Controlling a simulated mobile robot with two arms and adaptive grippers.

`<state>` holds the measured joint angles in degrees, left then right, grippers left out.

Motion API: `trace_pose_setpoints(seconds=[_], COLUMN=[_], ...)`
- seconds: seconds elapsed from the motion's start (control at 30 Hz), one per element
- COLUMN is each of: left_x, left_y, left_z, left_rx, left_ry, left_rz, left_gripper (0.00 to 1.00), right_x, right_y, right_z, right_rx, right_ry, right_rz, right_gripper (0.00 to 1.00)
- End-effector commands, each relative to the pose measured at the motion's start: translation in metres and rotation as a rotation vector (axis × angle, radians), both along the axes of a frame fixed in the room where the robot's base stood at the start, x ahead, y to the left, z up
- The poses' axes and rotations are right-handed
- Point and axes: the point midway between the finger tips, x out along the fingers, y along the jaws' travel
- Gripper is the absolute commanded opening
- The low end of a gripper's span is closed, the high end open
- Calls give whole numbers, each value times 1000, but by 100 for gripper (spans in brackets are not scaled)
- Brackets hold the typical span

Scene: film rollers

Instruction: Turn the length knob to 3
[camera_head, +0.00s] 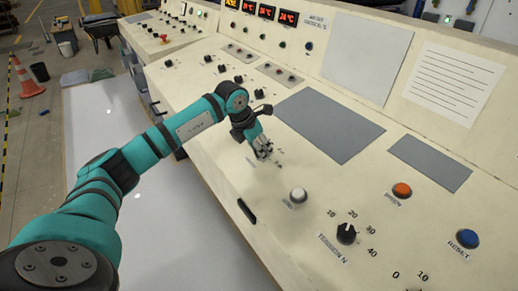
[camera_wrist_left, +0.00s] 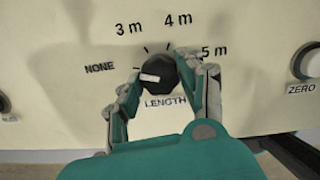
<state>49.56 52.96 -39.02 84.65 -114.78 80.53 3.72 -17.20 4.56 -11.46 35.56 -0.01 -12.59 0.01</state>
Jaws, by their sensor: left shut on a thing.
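The black length knob (camera_wrist_left: 160,70) sits on the cream panel in the left wrist view, above the label LENGTH. Its white pointer mark faces left, towards the NONE side. The labels NONE, 3 m, 4 m and 5 m run around it from left to right. My left gripper (camera_wrist_left: 158,76) is shut on the knob, one finger on its left and one on its right. In the head view my left gripper (camera_head: 262,151) is at the panel and hides most of the knob. My right gripper is not in view.
To the right of the gripper are a white button (camera_head: 298,195), the tension knob (camera_head: 346,233), an orange button (camera_head: 402,190) and a blue reset button (camera_head: 467,238). Grey plates lie on the panel. Small black knobs (camera_head: 259,94) stand behind the gripper.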

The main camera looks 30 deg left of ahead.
Motion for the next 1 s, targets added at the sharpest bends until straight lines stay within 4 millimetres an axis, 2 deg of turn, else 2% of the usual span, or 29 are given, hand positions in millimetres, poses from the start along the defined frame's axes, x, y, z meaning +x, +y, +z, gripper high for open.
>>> trace_pose_setpoints(seconds=[0.27, 0.7, 1.0], left_x=[1, 2, 2], left_y=[2, 2, 2], left_z=[0, 1, 2], left_rx=[39, 119, 157], left_ry=[-17, -53, -69], left_rz=[-173, -548, -722], left_gripper=[7, 7, 7], right_x=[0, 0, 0], right_y=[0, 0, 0], right_z=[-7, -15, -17], right_rx=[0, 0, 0], right_ry=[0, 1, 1], right_rz=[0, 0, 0], right_gripper=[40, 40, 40])
